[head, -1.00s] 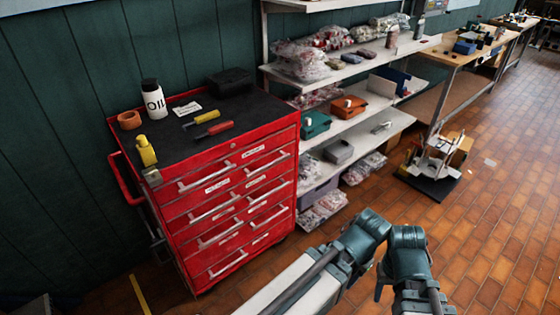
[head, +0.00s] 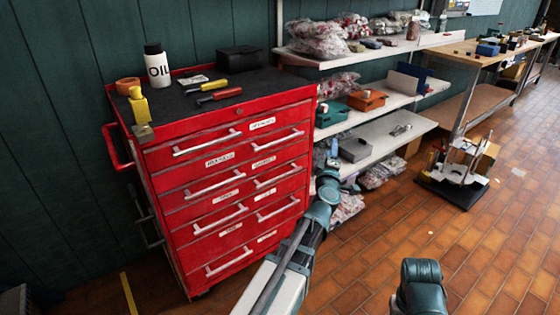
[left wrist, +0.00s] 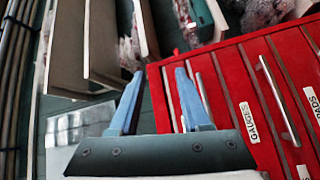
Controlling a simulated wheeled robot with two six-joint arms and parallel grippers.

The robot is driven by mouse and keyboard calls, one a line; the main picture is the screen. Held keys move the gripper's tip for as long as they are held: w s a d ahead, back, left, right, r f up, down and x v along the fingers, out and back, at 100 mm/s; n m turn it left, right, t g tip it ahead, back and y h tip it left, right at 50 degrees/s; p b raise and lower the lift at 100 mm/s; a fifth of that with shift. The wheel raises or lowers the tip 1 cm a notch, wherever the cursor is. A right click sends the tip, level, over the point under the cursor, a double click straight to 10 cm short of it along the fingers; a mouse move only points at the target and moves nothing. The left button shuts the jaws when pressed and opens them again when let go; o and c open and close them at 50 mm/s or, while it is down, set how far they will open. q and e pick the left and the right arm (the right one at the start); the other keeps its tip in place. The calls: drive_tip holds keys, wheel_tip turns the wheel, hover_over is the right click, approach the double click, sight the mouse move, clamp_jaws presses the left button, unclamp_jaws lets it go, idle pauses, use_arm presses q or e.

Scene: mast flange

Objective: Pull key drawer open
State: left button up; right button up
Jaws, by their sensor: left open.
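A red tool cabinet (head: 225,200) stands against the green wall with its drawers shut. The drawers have pale bar handles, and white labels too small to read in the head view; I cannot tell which is the key drawer. In the left wrist view the red drawer fronts (left wrist: 235,75) are at the right, with a handle (left wrist: 278,100) and a label reading GAUGES (left wrist: 250,122). My left gripper (left wrist: 158,80) has its blue fingers apart and empty, near the cabinet's edge. In the head view the left gripper (head: 333,150) is beside the cabinet's right edge. My right gripper is out of view.
White shelves (head: 380,130) with bags and boxes stand close on the right. Tiled floor (head: 370,255) is clear in front.

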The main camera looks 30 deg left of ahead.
sight(280, 142)
use_arm(q)
drive_tip(key=s+a+f+n+g+y+b, duration=0.1)
drive_tip(key=s+a+f+n+g+y, duration=0.1)
drive_tip(key=a+f+n+g+y, duration=0.3)
drive_tip(key=s+a+f+n+y+b, duration=0.1)
drive_tip(key=s+a+n+y+b, duration=0.15)
drive_tip(key=a, duration=0.45)
drive_tip(key=shift+n+h, duration=0.35)
drive_tip(key=shift+h, duration=0.1)
drive_tip(key=x, duration=1.4)
drive_tip(key=shift+a+p, duration=0.1)
drive_tip(key=shift+p, duration=0.3)
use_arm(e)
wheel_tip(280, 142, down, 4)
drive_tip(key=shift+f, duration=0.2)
use_arm(q)
clamp_jaws()
